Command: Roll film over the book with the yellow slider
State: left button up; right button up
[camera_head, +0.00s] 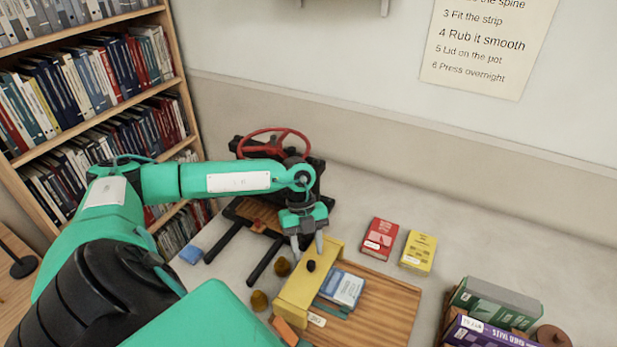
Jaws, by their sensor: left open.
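The yellow slider (293,297) is a long bar with a black knob (311,266) on top. It lies across the left part of a wooden board (391,307). A pale book with a blue cover (345,288) lies on the board just right of the slider. I cannot make out the film. My left gripper (308,246) points down with its fingers apart, just above and behind the knob at the slider's far end. Nothing shows between its fingers. My right gripper is not in view.
A black press with a red wheel (274,142) stands behind my left gripper. A green box (496,301) and a purple box (480,333) are at front right. The back right tabletop is clear.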

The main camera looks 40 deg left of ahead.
pick_arm(q)
jog(key=b+v, duration=0.2)
jog(key=v, duration=0.8)
jog(key=shift+a+r, duration=0.25)
jog(key=shift+r, duration=0.05)
jog(key=shift+s+f, duration=0.1)
